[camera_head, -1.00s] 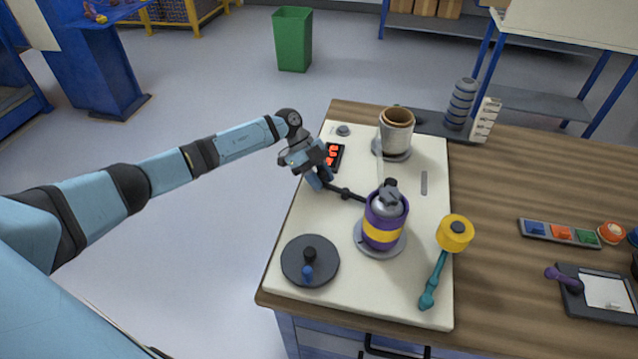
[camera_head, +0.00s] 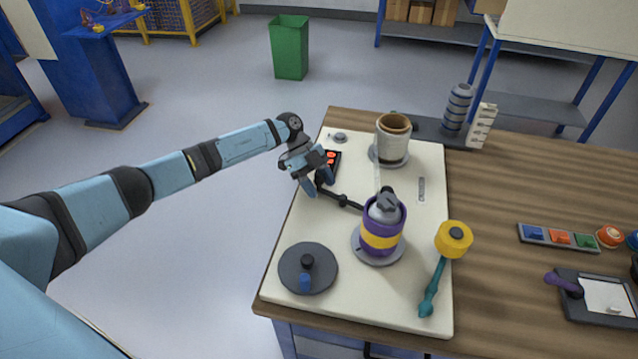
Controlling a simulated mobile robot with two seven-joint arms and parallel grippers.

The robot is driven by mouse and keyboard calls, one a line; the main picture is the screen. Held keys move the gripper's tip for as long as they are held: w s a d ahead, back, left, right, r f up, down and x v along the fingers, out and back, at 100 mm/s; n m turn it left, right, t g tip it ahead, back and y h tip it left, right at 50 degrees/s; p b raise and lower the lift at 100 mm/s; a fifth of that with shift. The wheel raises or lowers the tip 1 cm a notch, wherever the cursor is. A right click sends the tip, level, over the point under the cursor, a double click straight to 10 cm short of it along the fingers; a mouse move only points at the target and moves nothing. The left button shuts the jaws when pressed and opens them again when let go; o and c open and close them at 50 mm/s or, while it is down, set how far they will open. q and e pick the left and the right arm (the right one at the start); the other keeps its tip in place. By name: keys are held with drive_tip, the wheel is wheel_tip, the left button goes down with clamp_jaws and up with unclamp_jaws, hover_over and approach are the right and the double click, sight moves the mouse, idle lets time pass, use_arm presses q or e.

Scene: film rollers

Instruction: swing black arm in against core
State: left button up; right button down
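The black arm (camera_head: 343,201) is a thin dark bar with a thicker joint midway, on the cream board. Its right end reaches the left side of the core (camera_head: 381,241), a purple cylinder with a yellow band and a grey top; whether they touch I cannot tell. The core stands upright on a grey round base (camera_head: 366,256). My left gripper (camera_head: 318,187) is at the black arm's left end, pointing down, its fingers apart. The gripper partly hides that end. My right gripper is not in view.
Bare wood (camera_head: 495,190) lies to the right.

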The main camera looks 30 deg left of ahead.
use_arm(q)
drive_tip(key=v, duration=1.3)
drive_tip(key=shift+a+r+b, duration=0.25)
drive_tip(key=shift+a+b, duration=0.05)
drive_tip(key=shift+b, duration=0.05)
